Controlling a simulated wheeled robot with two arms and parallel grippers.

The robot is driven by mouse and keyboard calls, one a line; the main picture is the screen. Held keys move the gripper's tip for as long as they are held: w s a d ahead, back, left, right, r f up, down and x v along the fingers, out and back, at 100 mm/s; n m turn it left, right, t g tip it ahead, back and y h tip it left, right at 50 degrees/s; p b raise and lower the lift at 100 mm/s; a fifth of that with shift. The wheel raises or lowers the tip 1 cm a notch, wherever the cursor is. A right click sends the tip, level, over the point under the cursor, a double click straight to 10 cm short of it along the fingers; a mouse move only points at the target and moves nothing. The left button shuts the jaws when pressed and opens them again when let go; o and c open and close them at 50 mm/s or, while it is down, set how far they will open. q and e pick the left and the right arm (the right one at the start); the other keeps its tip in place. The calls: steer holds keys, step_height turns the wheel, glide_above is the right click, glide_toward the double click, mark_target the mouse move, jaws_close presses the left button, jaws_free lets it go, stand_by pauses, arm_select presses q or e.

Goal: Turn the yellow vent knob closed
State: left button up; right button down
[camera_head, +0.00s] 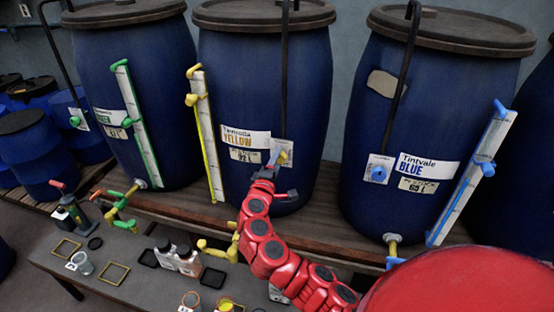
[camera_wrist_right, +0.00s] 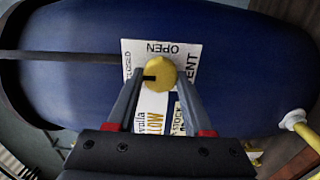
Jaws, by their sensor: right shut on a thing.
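The blue vat with the "Tintvulla YELLOW" label (camera_head: 245,138) stands in the middle of the head view. My right gripper (camera_head: 275,170) reaches up to the vent plate on its front. In the right wrist view the round yellow vent knob (camera_wrist_right: 162,72) sits on a white plate (camera_wrist_right: 186,52) printed OPEN, CLOSED and VENT. My right gripper (camera_wrist_right: 158,82) is shut on the knob, one finger on each side. A dark mark on the knob points left in this view, towards the side with CLOSED. In the head view the gripper partly hides the knob. My left gripper is not in view.
The "Tintvale BLUE" vat (camera_head: 425,130) stands to the right, a green-fitted vat (camera_head: 140,80) to the left. A yellow gauge (camera_head: 206,135) is beside the middle vat. A low bench (camera_head: 125,292) with bottles and jars lies in front.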

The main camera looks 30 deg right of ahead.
steer(key=shift+n, duration=0.3)
steer(key=shift+c, duration=1.5)
jaws_free()
steer(key=shift+a, duration=0.1)
steer(key=b+v, duration=0.3)
steer(key=v, duration=1.4)
steer(key=shift+s, duration=0.2)
